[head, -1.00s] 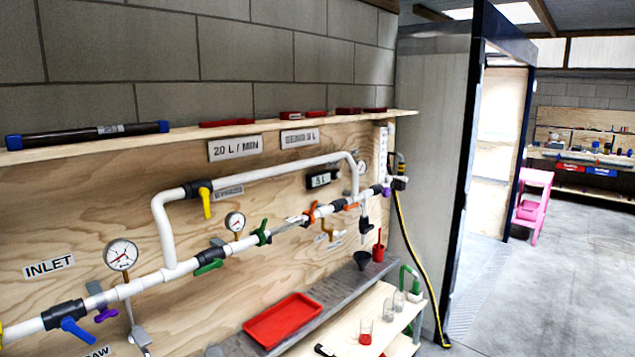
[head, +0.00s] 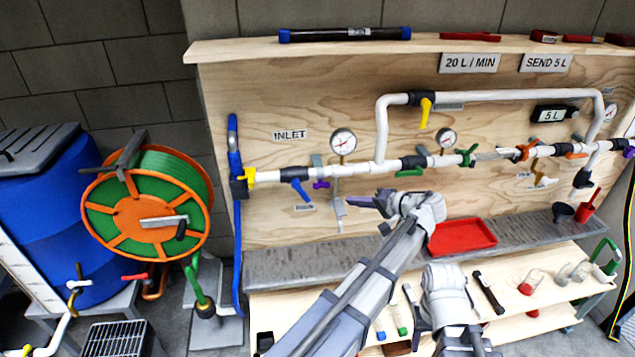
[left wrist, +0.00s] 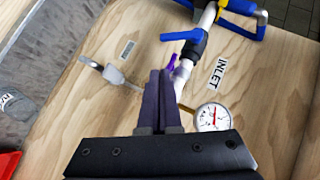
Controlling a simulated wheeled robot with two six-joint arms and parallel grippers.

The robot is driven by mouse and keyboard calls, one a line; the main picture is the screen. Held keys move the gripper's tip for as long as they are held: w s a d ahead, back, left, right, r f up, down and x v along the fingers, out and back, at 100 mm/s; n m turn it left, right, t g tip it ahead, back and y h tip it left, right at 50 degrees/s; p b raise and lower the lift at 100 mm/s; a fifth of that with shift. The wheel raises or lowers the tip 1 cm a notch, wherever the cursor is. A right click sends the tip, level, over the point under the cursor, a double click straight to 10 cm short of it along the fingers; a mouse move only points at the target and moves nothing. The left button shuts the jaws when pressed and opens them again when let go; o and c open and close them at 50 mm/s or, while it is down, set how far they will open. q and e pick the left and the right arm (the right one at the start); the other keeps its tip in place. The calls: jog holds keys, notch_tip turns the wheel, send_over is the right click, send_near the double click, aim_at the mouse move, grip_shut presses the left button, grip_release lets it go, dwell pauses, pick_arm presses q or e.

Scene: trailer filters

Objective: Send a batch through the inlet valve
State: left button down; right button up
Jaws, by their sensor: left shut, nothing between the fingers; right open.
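The inlet valve (head: 293,174) is a dark body on the white pipe below the INLET label (head: 290,134). Its blue lever (head: 302,190) slants downward across the pipe line. In the left wrist view the blue lever (left wrist: 180,36) sticks out sideways from the pipe, beyond my fingertips. My left gripper (head: 379,204) is shut and empty, in front of the board, right of the lever and apart from it. Its dark fingers (left wrist: 160,73) lie together in the wrist view. My right gripper (head: 411,311) is low over the bench, open. The meter display (head: 553,113) reads 5 L.
A small purple tap (head: 321,184) and a pressure gauge (head: 343,141) sit close right of the inlet valve. Yellow (head: 426,112) and green (head: 411,172) levers are further right. A red tray (head: 462,236) is on the shelf. A hose reel (head: 148,215) and blue barrel (head: 45,210) stand left.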

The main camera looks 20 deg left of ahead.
aim_at(302, 193)
pick_arm(q)
jog(key=shift+y, duration=0.5)
jog(key=b+x, duration=0.1)
jog(key=x, duration=0.2)
jog(key=w+r+b+x, duration=0.1)
jog(key=x, duration=0.2)
jog(key=b+x, duration=0.1)
jog(key=x, duration=0.2)
jog(key=shift+w+a+r, duration=0.3)
jog(key=shift+a, duration=0.1)
jog(key=shift+s+a+f+b, duration=0.3)
jog(key=shift+a+b, duration=0.05)
jog(key=shift+a, duration=0.25)
jog(key=shift+s+a+f+b, duration=0.3)
jog(key=shift+a+b, duration=0.05)
jog(key=shift+a, duration=0.25)
jog(key=shift+s+a+f+b, duration=0.3)
jog(key=shift+a+b, duration=0.05)
jog(key=shift+a, duration=0.2)
